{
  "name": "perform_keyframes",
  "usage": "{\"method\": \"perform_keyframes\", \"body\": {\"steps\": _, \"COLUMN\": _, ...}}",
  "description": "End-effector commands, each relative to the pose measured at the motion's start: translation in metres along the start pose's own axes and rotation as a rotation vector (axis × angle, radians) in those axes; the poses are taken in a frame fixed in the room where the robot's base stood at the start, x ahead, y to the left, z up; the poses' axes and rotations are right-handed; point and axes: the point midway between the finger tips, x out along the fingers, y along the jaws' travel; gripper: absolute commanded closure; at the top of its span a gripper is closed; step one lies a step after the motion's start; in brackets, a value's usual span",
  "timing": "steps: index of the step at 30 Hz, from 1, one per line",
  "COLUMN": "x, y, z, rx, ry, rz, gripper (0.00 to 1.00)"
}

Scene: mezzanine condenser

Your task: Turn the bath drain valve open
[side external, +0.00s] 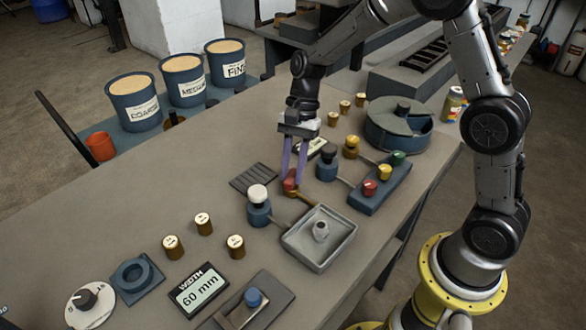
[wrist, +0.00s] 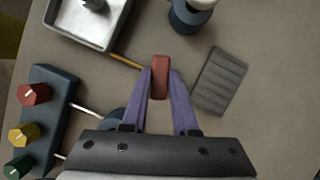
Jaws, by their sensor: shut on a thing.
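The bath drain valve shows as a red handle (side external: 290,185) beside a square grey bath (side external: 340,254) in the side view. A thin brass pipe (wrist: 125,62) runs from the bath towards it in the wrist view. My gripper (side external: 293,174) reaches down from above, its purple fingers on either side of the red handle. In the wrist view the red handle (wrist: 161,77) sits between the fingertips of my gripper (wrist: 160,85), which is shut on it. The fingers hide part of the valve, and its turn angle is hard to tell.
A blue bottle with a white cap (side external: 258,208) stands left of the bath. A blue block (side external: 372,200) with red, yellow and green knobs stands to the right. A ribbed grey plate (side external: 254,178) lies left of the valve. Several brass weights stand around.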

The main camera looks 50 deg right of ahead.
Motion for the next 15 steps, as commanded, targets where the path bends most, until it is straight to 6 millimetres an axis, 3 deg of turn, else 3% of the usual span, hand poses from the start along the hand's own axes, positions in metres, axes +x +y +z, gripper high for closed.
{"method": "perform_keyframes", "body": {"steps": 15, "x": -0.0005, "y": -0.0038, "z": 0.0011, "rx": -0.457, "ry": 0.001, "rz": 0.188, "gripper": 1.0}}
